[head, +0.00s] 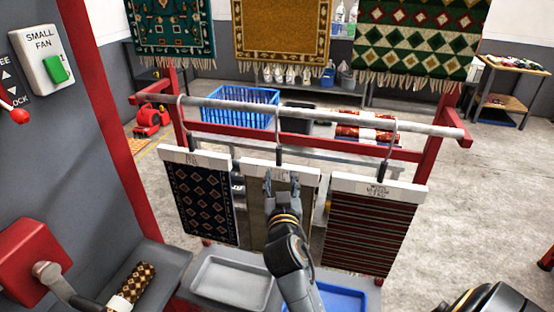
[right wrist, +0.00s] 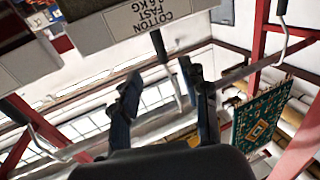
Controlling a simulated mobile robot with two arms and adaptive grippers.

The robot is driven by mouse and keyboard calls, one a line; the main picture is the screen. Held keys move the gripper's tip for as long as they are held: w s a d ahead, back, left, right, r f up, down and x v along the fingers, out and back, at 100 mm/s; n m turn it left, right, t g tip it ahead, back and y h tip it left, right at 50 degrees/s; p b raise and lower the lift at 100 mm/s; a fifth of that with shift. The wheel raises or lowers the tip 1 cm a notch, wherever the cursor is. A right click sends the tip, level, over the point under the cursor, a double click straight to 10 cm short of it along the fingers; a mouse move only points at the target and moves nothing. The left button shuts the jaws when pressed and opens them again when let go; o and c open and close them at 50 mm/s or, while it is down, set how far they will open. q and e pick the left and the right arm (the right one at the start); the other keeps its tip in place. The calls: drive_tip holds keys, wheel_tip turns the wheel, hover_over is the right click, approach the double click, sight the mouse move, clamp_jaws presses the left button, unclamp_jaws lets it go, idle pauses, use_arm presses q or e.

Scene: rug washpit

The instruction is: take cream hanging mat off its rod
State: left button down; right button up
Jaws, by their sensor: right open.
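The cream hanging mat (head: 254,214) looks tan-olive and hangs in the middle of three from the grey rod (head: 305,112). A pale header bar (head: 250,170) runs along its top, and a hook (head: 279,135) goes up to the rod. My right gripper (head: 281,184) is in front of this header, and my arm hides part of the mat. In the right wrist view the gripper (right wrist: 162,76) is open, with a hanger stem (right wrist: 160,48) showing between its fingers. A header lettered "COTTON FAST" (right wrist: 140,20) is at the top there. My left gripper is not in view.
A dark diamond-patterned mat (head: 203,203) hangs left and a striped mat (head: 367,228) right, both close by. Below are a grey tray (head: 235,284) and a blue tray (head: 343,298). Fringed rugs (head: 281,30) hang behind. Open floor (head: 490,190) lies to the right.

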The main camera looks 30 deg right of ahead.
sight(279, 144)
drive_tip(key=shift+x, duration=3.15)
drive_tip(key=shift+b+x, duration=0.45)
drive_tip(key=shift+x, duration=2)
drive_tip(key=shift+s, duration=0.1)
clamp_jaws()
drive_tip(key=shift+r, duration=0.1)
drive_tip(key=shift+r+p, duration=1.85)
drive_tip(key=shift+r, duration=0.4)
drive_tip(key=shift+f, duration=0.1)
